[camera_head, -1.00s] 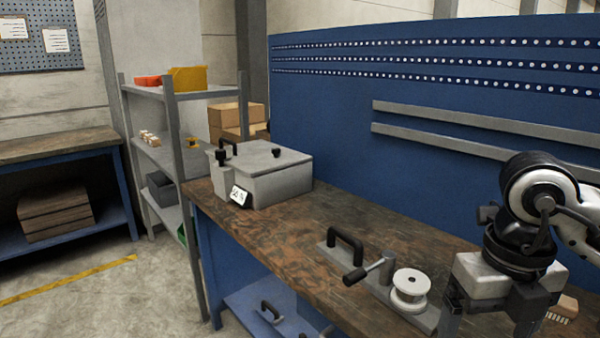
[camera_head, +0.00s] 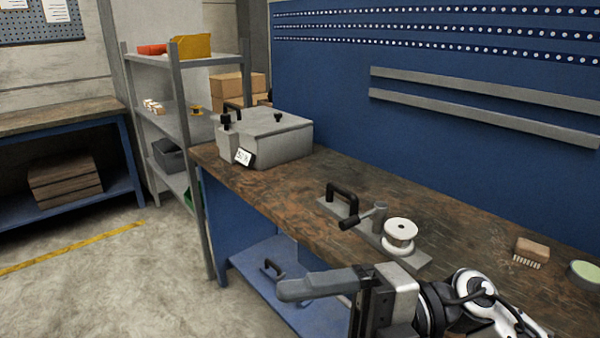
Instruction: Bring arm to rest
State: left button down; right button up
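My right arm comes in from the lower right. Its gripper (camera_head: 322,284) points left, in front of the workbench's front edge and over the lower blue shelf. One long grey finger with a rounded end shows clearly. The other finger is mostly hidden, so the opening between them cannot be judged. I see no object clearly held. The gripper is apart from the winding fixture on the bench, a grey plate (camera_head: 410,259) with a black handle (camera_head: 343,193), a crank (camera_head: 362,216) and a white spool (camera_head: 400,233). My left gripper is not in view. No microscope shows.
A grey lidded box (camera_head: 280,140) with a white label stands at the bench's far left end. A wooden brush (camera_head: 532,248) and a green round item (camera_head: 586,273) lie at right. Bare bench top (camera_head: 290,205) lies between box and fixture. A grey shelf rack (camera_head: 175,125) stands behind.

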jog(key=w+d+m+t+y, duration=0.25)
jog(key=w+m+t, duration=0.45)
jog(key=m+t, duration=0.75)
jog(key=w+d+f+m+t+h, duration=0.2)
jog(key=d+f+m+t+h, duration=0.15)
jog(key=f+m+h, duration=0.2)
jog(key=w+d+f+m+t+h, duration=0.1)
jog(key=d+f+m+t+h, duration=0.1)
jog(key=f+m+t+h, duration=0.35)
jog(key=s+d+f+m+g+h, duration=0.3)
jog(key=s+f+m+g, duration=0.1)
jog(key=f, duration=0.6)
jog(key=s+d+f+m+g+h, duration=0.3)
jog(key=s+f, duration=0.4)
jog(key=f, duration=0.4)
jog(key=shift+s+f+m+g+h, duration=0.15)
jog(key=shift+m+g+h, duration=0.3)
jog(key=shift+m+g, duration=0.35)
